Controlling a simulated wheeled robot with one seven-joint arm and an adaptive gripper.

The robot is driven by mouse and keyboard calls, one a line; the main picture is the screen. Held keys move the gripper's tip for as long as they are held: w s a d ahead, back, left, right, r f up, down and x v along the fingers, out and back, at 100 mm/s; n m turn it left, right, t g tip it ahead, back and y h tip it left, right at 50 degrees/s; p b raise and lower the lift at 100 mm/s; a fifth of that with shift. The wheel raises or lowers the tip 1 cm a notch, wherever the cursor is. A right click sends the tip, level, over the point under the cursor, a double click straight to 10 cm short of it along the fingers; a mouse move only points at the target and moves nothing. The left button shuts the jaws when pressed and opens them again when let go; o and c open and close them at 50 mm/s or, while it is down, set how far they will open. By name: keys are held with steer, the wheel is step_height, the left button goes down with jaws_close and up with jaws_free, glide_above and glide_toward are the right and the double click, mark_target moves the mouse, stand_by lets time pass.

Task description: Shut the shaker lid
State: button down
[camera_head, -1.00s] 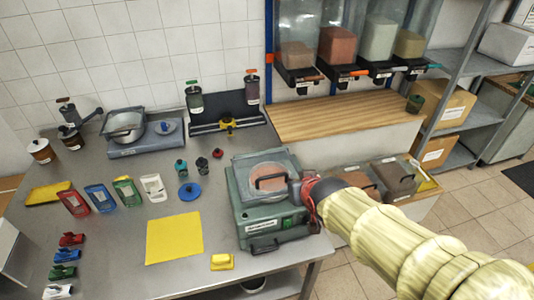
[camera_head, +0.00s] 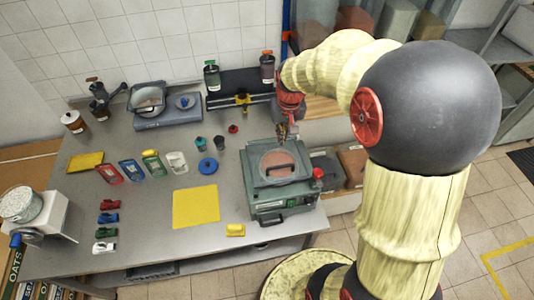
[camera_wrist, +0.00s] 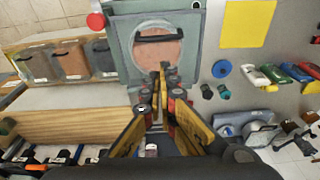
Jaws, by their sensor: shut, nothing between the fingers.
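The shaker (camera_head: 283,201) is a green-grey box at the right end of the steel table. Its square lid (camera_head: 257,172) has a round window over a pinkish content and a black handle. The lid looks about flat on top of the box; I cannot tell whether it is fully down. In the wrist view the lid (camera_wrist: 122,62) fills the upper middle, with its handle across the window. My gripper (camera_head: 283,139) is above the shaker's back edge, fingers pointing down. In the wrist view my gripper (camera_wrist: 163,72) is shut and empty, its tips overlapping the lid's near edge in the picture.
A red knob (camera_head: 318,172) sits at the shaker's right side. Bins (camera_wrist: 70,60) stand beside the table. A yellow mat (camera_head: 195,207) and a blue disc (camera_head: 208,166) lie left of the shaker. A rack with two jars (camera_head: 240,90) stands behind, against the wall.

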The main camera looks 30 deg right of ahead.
steer(key=s+a, duration=0.1)
steer(key=s, duration=0.1)
steer(key=p, duration=0.2)
glide_toward(279, 167)
steer(key=shift+g, duration=0.4)
steer(key=f, duration=0.2)
steer(key=w+f, duration=0.1)
steer(key=f, duration=0.3)
steer(key=shift+w+d+f, duration=0.2)
steer(key=shift+w+f, duration=0.1)
steer(key=shift+s+a+f+b, duration=0.1)
steer(key=shift+s+f+b, duration=0.15)
steer(key=shift+f+b, duration=0.35)
steer(key=shift+s+f+b, duration=0.25)
steer(key=shift+f+b, duration=0.25)
steer(key=shift+f, duration=0.1)
